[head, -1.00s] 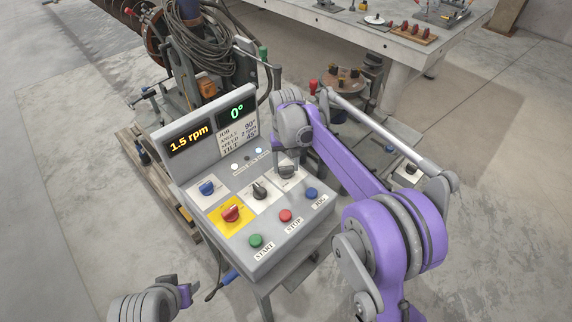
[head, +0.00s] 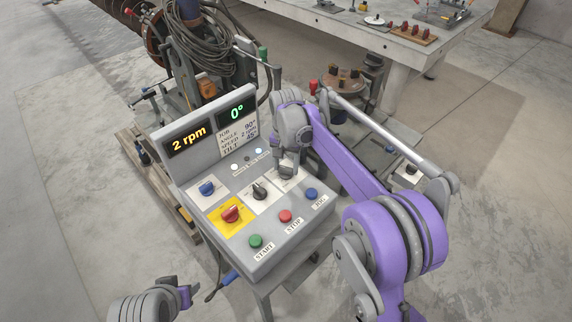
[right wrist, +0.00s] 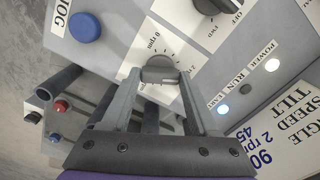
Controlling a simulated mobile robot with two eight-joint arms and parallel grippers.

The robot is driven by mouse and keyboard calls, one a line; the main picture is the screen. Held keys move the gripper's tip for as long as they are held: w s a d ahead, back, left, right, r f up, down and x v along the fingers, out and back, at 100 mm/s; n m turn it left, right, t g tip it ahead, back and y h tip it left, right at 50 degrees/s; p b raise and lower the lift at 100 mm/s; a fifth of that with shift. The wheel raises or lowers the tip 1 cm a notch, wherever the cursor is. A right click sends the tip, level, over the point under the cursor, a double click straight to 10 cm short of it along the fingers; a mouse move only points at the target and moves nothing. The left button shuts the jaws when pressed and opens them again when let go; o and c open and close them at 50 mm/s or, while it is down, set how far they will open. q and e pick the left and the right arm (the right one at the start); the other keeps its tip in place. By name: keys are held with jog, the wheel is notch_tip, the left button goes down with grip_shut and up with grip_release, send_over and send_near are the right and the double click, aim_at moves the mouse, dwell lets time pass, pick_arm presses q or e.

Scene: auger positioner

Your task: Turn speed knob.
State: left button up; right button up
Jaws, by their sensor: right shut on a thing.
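The control box (head: 268,213) stands in the middle of the head view. Its left display (head: 189,140) reads 2 rpm and its right display (head: 237,113) reads 0°. My right gripper (head: 287,170) is at the upper right of the panel and hides most of the speed knob there. In the right wrist view the grey speed knob (right wrist: 159,70) sits on a white dial plate marked in rpm, between the fingertips of the right gripper (right wrist: 160,80), which is shut on it. My left gripper (head: 180,290) is at the lower left edge, away from the panel; its jaws are unclear.
A job card (head: 238,136) lists speed 2 rpm. A workbench (head: 400,40) stands behind.

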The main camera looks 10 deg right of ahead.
aim_at(287, 169)
jog(key=o, duration=1.4)
notch_tip(287, 169, up, 11)
jog(key=shift+f+p, duration=0.1)
jog(key=shift+p, duration=0.3)
jog(key=s+d+n+t, duration=0.3)
jog(key=s+d, duration=0.1)
jog(key=s, duration=1.1)
jog(key=s+f+n, duration=0.1)
jog(key=s+f, duration=0.2)
jog(key=s, duration=0.2)
jog(key=s+d+f+n+t, duration=0.1)
jog(key=s+f, duration=0.3)
jog(key=s, duration=0.1)
jog(key=s+d+f+t, duration=0.1)
jog(key=s+f, duration=0.2)
jog(key=s, duration=0.2)
jog(key=shift+s+d+f+n, duration=0.15)
jog(key=shift+d+f+n, duration=0.1)
jog(key=shift+f+n, duration=0.15)
